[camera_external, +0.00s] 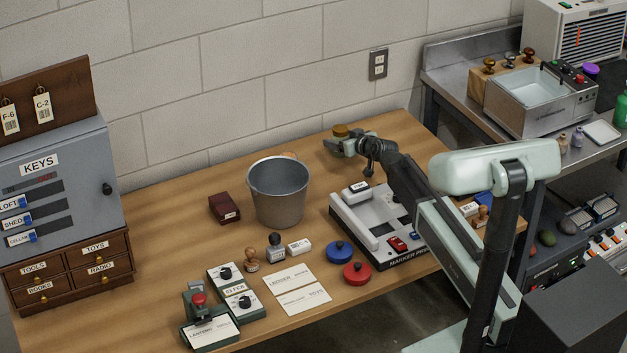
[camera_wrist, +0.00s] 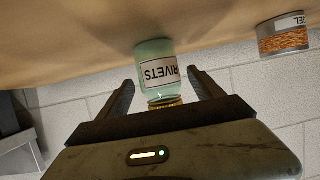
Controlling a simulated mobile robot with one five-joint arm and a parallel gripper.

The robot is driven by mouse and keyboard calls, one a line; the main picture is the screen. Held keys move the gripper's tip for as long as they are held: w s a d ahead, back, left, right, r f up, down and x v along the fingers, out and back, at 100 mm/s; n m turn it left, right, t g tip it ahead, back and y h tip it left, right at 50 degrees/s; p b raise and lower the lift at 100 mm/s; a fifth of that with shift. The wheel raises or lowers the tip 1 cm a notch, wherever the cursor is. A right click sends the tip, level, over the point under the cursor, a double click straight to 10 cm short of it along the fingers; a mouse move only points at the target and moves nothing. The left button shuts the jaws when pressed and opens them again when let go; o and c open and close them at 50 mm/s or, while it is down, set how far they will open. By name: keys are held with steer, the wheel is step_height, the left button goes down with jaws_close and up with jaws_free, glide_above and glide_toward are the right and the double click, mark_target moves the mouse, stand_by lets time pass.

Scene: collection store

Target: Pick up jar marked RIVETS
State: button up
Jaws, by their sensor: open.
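The jar marked RIVETS (camera_wrist: 155,66) is pale green glass with a white label and a brass-coloured lid. It appears upside down in the wrist view, with the table above it in the picture. My gripper (camera_wrist: 162,84) is open, with one finger on each side of the jar and visible gaps between. In the external view my gripper (camera_external: 337,146) is at the back of the table near the wall. A brownish lid (camera_external: 341,130) shows just above it; the jar's body is mostly hidden there.
A second jar (camera_wrist: 283,38) with orange-brown contents stands to the right in the wrist view, its label partly readable. A grey metal bucket (camera_external: 278,192) stands left of my gripper. The marker machine (camera_external: 365,222) lies below my forearm. The block wall (camera_external: 280,60) is close behind.

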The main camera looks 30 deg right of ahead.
mark_target(336, 137)
steer(key=b+x, duration=0.1)
steer(key=x, duration=0.3)
steer(key=shift+s+r, duration=0.15)
steer(key=shift+c, duration=0.3)
steer(key=c, duration=1.6)
steer(key=shift+o, duration=0.2)
